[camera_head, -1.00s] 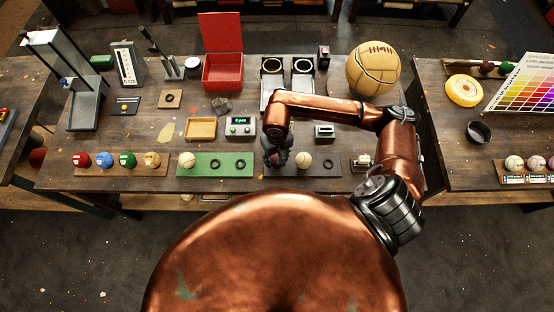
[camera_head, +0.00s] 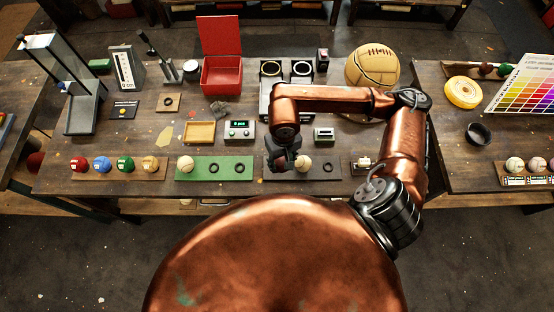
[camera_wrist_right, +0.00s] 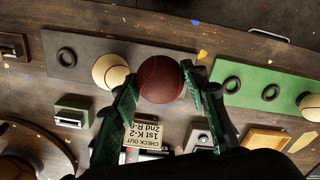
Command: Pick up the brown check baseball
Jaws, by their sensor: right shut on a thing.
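The brown check baseball (camera_wrist_right: 161,79) is a dark reddish-brown ball in the right wrist view. It sits between the two green fingers of my right gripper (camera_wrist_right: 160,92), which is shut on it. In the head view my right gripper (camera_head: 283,160) is over the left end of a dark board (camera_head: 345,172) and hides most or all of the ball. My left gripper is not in view.
A cream ball (camera_head: 304,163) sits on the dark board close beside my right gripper. A green board (camera_head: 230,174) with a cream ball (camera_head: 185,164) lies to the left.

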